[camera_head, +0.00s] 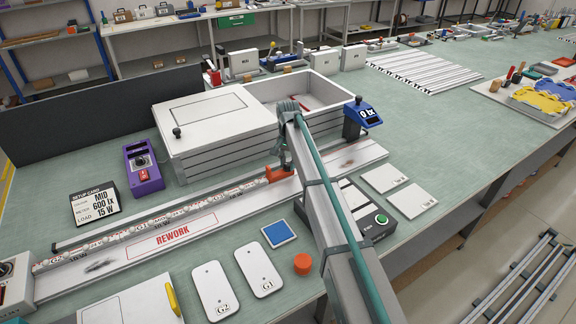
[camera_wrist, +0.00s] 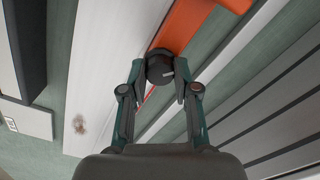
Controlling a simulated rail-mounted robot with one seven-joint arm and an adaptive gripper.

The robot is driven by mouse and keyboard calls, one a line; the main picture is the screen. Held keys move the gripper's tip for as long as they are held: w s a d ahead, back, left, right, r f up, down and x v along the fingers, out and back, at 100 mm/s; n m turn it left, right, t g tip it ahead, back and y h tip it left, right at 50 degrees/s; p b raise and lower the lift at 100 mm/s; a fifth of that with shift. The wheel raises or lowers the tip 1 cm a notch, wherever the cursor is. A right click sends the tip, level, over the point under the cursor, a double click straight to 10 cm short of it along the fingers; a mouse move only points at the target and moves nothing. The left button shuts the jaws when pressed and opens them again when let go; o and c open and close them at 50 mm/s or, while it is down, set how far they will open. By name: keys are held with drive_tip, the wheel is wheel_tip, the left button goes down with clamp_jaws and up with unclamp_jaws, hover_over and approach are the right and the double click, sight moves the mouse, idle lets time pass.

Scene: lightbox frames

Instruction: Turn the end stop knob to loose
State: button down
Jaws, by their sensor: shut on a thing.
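The orange end stop (camera_head: 279,173) sits on the long white rail near the middle of the bench. It also shows in the wrist view (camera_wrist: 190,22). Its dark round knob (camera_wrist: 157,62) has a pale pointer line on its face. My gripper (camera_wrist: 161,78) has its two fingers closed on either side of this knob. In the head view my arm covers the knob and most of the gripper. I cannot read any loose or tight marking near the knob.
A white lightbox (camera_head: 218,122) with an open compartment stands just behind the rail. A blue display (camera_head: 362,114) reads 0 lx. A purple meter (camera_head: 142,165) and a setup card (camera_head: 95,203) stand left. An orange puck (camera_head: 303,264) and blue pad (camera_head: 279,234) lie in front.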

sight(288, 164)
drive_tip(key=n+b, duration=0.1)
drive_tip(key=n, duration=0.4)
drive_tip(key=shift+n, duration=0.3)
drive_tip(key=n+b, duration=0.1)
drive_tip(key=n, duration=0.4)
drive_tip(key=shift+n, duration=0.4)
drive_tip(key=c, duration=0.9)
unclamp_jaws()
drive_tip(key=shift+o, duration=0.2)
drive_tip(key=shift+r, duration=0.15)
wheel_tip(288, 164, up, 12)
